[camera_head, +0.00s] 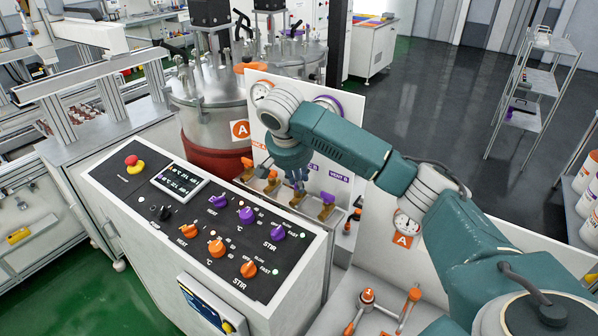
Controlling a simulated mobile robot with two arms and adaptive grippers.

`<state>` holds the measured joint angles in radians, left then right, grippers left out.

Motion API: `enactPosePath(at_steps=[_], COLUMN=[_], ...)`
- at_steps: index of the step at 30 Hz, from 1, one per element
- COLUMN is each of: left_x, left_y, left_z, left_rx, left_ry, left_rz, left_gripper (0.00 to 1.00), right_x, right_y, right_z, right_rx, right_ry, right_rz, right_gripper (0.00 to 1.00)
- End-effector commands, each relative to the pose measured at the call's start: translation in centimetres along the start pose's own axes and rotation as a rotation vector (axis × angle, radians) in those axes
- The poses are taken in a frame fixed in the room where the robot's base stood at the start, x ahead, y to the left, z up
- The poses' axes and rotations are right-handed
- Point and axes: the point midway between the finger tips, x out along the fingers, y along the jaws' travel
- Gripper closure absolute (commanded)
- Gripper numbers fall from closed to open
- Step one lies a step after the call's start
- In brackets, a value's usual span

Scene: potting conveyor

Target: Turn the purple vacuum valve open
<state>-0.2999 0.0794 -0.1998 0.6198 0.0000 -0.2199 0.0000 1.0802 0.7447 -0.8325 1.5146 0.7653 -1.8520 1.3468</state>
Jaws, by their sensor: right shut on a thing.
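A white valve panel (348,135) stands behind the control box and carries a row of small valves on brass-coloured bodies. My right gripper (298,192) points down at this row and is shut on a valve handle. The gripper hides most of that handle, so its angle cannot be read. A purple label, partly covered by my wrist, shows above it. Another purple-handled valve (327,199), under the label "VENT B", is just right of the gripper. Two orange-handled valves (271,176) (247,164) are to its left. My left gripper is not in view.
The control box (206,225) with orange and purple knobs and a red stop button (131,160) stands in front. Steel vessels (209,100) are behind. Orange-handled fittings (367,296) stand at lower right. A shelf rack (535,85) is far right.

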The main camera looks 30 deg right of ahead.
Motion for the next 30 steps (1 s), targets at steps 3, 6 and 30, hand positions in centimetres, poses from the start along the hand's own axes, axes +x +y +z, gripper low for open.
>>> enactPosePath(at_steps=[3,6,30], left_x=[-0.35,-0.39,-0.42], left_y=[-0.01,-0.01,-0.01], left_z=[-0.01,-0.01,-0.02], left_rx=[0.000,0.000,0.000], left_ry=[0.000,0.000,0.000], left_rz=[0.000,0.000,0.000], left_gripper=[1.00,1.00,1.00], right_x=[-0.17,-0.12,-0.14], right_y=[-0.13,-0.15,-0.12], right_z=[-0.07,-0.04,-0.15], right_rx=[0.080,0.135,0.255], right_ry=[0.001,0.001,0.005], right_rz=[0.031,0.054,0.104], right_gripper=[1.00,1.00,1.00])
